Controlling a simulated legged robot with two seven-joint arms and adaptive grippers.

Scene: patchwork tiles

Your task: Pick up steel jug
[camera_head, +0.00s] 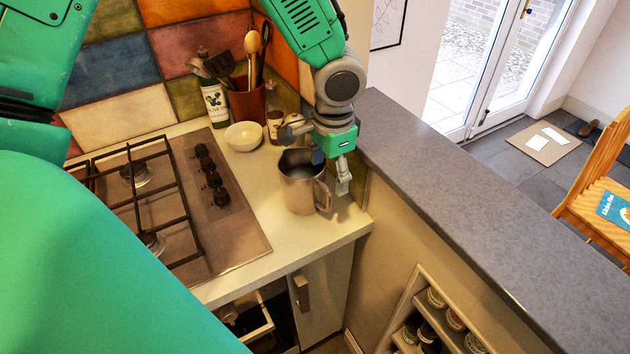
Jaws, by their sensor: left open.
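The steel jug (297,188) stands upright near the front right corner of the pale counter (262,212), with its handle toward the right. My left gripper (331,171) is open above the jug's right side. One finger shows at the jug's rim and the other stands to the right, close to the handle. I cannot tell whether either finger touches the jug. The gripper hides part of the jug's far right rim. My right gripper is not in view.
A gas hob (188,195) lies left of the jug. A white bowl (243,136), a utensil pot (247,106) and a bottle (215,104) stand behind it. A higher grey ledge (450,190) runs along the right. An open drawer (250,325) shows below the counter.

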